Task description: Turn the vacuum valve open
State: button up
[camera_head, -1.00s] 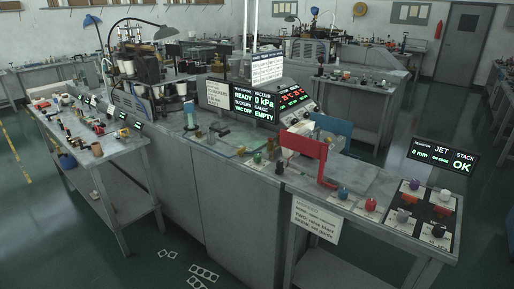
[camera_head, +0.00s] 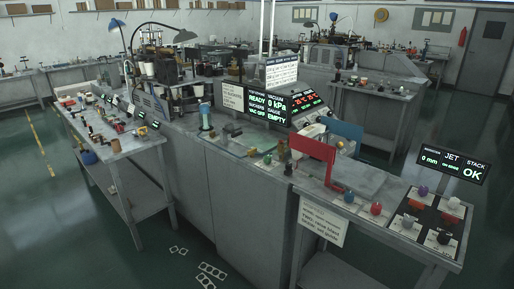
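I cannot pick out the vacuum valve for certain; the fittings on the central bench (camera_head: 235,180) are too small to tell apart. Its black screen (camera_head: 257,105) reads READY, VACUUM 0 kPa, VAC OFF and EMPTY. Below the screen are a small green knob (camera_head: 267,159) and a dark upright fitting (camera_head: 288,168). A pale cylinder with a blue top (camera_head: 206,117) stands at the bench's left part. My gripper is not in view.
A red panel (camera_head: 312,148) and a blue panel (camera_head: 346,130) stand right of the screen. Blue (camera_head: 349,197) and red (camera_head: 376,209) knobs line the right bench's front. A side table (camera_head: 130,144) with small parts stands left. Green floor (camera_head: 60,225) is clear at front left.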

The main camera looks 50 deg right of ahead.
aim_at(251, 153)
jog(key=u, duration=0.1)
jog(key=i, duration=0.95)
jog(key=z, duration=0.1)
